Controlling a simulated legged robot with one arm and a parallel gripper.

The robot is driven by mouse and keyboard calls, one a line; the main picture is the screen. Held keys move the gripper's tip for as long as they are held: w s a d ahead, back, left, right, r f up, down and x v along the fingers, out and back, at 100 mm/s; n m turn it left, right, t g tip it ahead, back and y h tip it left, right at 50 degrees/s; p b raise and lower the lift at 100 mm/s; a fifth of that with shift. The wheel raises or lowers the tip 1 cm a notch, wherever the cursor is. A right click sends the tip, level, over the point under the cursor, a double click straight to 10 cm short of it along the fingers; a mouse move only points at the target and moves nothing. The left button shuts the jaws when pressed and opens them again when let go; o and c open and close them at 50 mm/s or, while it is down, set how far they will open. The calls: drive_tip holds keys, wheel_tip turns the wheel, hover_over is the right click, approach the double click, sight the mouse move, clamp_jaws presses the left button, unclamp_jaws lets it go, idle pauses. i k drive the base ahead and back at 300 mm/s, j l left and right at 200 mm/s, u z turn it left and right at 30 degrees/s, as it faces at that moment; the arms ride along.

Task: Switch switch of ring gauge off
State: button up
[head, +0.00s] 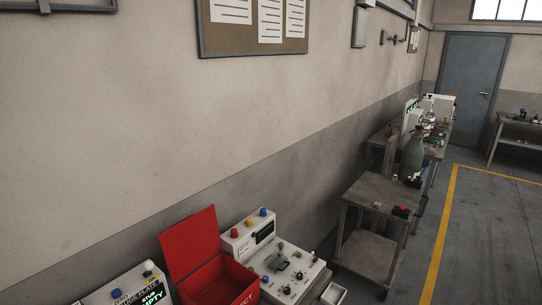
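No label reading "ring gauge" can be made out. A white bench device (285,268) at the bottom centre has a sloped panel with several dark knobs or switches and a raised back with coloured lamps or buttons and a dark display. A second white device (130,290) at the lower left is cut by the frame edge. It shows partly readable lettering, including green "EMPTY". I cannot tell whether either is the ring gauge, nor any switch's position. My gripper is not in view.
A red open-lidded box (222,284) stands between the devices. A small white tray (333,293) lies to the right. A grey cart (368,192) and cluttered benches line the wall beyond. Open floor with a yellow line (440,235) is at right, a grey door (468,85) far back.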

sight(148, 265)
drive_tip(key=k+j+u, duration=0.1)
drive_tip(key=u, duration=1.1)
